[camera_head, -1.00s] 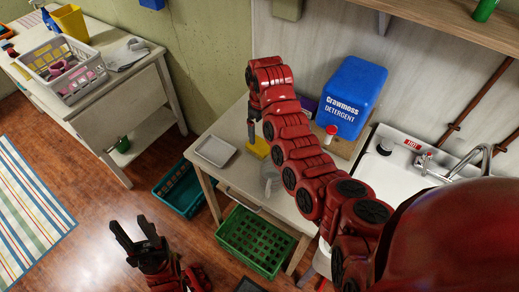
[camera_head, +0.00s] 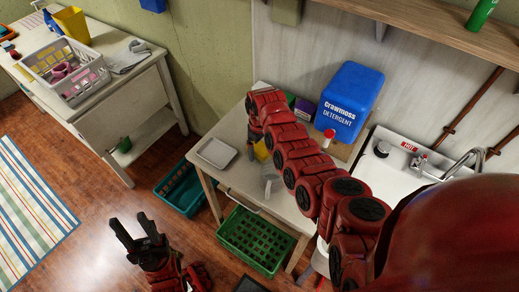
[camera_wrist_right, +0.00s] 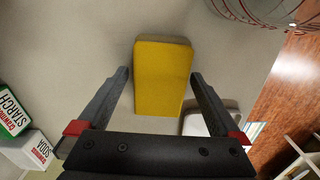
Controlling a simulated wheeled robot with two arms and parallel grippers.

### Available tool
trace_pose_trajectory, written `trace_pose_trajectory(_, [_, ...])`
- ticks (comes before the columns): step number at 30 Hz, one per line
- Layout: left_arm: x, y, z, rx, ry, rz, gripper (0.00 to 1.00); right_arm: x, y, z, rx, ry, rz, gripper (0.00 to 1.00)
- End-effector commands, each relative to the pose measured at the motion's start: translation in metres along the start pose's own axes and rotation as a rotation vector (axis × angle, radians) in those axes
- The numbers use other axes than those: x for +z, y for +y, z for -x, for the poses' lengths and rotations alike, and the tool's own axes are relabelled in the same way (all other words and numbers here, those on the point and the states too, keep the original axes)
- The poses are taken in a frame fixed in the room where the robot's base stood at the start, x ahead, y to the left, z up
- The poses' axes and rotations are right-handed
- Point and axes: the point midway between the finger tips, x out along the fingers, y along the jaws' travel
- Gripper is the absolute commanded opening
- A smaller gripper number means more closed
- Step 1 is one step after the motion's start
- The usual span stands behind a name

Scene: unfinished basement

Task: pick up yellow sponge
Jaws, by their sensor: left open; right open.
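The yellow sponge (camera_wrist_right: 163,77) lies flat on the pale table, filling the middle of the right wrist view. In the head view only a small part of the sponge (camera_head: 262,151) shows beside my right arm. My right gripper (camera_wrist_right: 160,80) is open, with one dark finger on each side of the sponge's near part; I cannot tell whether the fingers touch it. In the head view my right gripper (camera_head: 251,147) points down at the table. My left gripper (camera_head: 132,228) is open and empty above the wooden floor.
A white tray (camera_head: 216,152) lies left of the sponge, and a clear glass container (camera_head: 271,180) stands nearer me. A blue detergent box (camera_head: 350,100) and starch and soda boxes (camera_wrist_right: 12,112) stand behind. Green (camera_head: 255,240) and teal crates are below.

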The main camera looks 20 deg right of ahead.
Motion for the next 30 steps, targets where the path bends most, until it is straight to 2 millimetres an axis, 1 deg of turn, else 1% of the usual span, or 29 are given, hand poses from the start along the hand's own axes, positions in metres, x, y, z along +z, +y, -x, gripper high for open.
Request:
trace_pose_trajectory(4, [0.0,0.0,0.0003,0.0,0.0,0.0,0.47,-0.0002,0.0,0.0,0.0,0.001,0.0,1.0])
trace_pose_trajectory(5, [0.0,0.0,0.0003,0.0,0.0,0.0,0.47,-0.0003,0.0,0.0,0.0,0.001,0.0,0.96])
trace_pose_trajectory(9, [0.0,0.0,0.0002,0.0,0.0,0.0,0.47,-0.0003,0.0001,0.0002,0.0,0.001,0.001,0.71])
trace_pose_trajectory(17, [0.0,0.0,0.0002,0.0,0.0,0.0,0.47,-0.0004,0.0,0.0004,0.0,0.001,0.001,0.24])
trace_pose_trajectory(18, [0.0,0.0,0.0002,0.0,0.0,0.0,0.47,-0.0004,0.0001,0.0004,0.001,0.001,0.001,0.22])
trace_pose_trajectory(26, [0.0001,0.0001,0.0008,0.0,0.0,0.0,0.47,-0.0005,0.0001,0.001,0.001,0.001,0.001,0.22])
trace_pose_trajectory(30, [0.0006,0.0002,0.0034,0.0,0.0,0.0,0.47,-0.0016,0.0005,0.0054,0.003,0.003,0.002,0.22])
